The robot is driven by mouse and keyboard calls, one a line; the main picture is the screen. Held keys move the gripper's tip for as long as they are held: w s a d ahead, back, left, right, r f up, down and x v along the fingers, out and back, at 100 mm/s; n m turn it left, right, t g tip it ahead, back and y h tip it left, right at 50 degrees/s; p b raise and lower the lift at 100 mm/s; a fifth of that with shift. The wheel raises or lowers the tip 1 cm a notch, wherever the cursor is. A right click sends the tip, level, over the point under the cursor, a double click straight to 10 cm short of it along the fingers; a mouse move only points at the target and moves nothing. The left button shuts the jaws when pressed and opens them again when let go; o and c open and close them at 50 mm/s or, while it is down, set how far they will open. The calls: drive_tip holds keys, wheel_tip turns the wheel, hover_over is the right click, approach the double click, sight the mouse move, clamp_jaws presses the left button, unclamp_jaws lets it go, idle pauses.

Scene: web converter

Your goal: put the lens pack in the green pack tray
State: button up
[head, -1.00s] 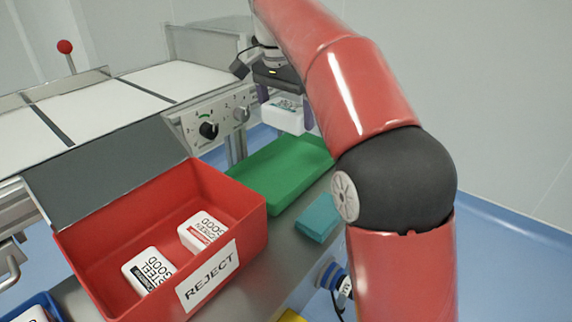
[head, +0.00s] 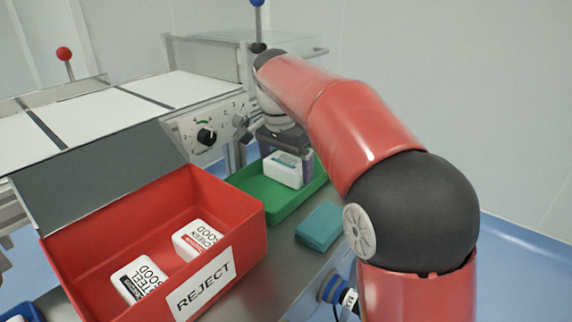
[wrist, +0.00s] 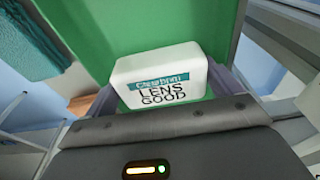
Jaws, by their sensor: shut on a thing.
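The lens pack (head: 283,172) is a white block with a teal band; its label reads "LENS GOOD" in the wrist view (wrist: 165,88). My gripper (head: 285,160) is shut on it, a purple finger on each side. The green pack tray (head: 258,190) is a shallow green tray on the metal bench. In the head view the pack is low over the tray's inside; I cannot tell whether it touches the floor. The wrist view shows the green tray floor (wrist: 130,30) behind the pack.
A red reject box (head: 110,235) with two white packs stands left of the tray. A teal block (head: 319,226) lies right of the tray's near end. A control panel with knobs (head: 207,135) and the conveyor (head: 90,105) stand behind. A blue-capped lever rises at the back.

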sight(281, 164)
drive_tip(key=shift+f, duration=0.15)
drive_tip(key=o, duration=0.8)
drive_tip(key=shift+c, duration=0.2)
wheel_tip(281, 164, up, 12)
drive_tip(key=s+p, duration=0.1)
drive_tip(key=p, duration=0.2)
drive_tip(key=shift+s+a, duration=0.25)
drive_tip(key=shift+a, duration=0.2)
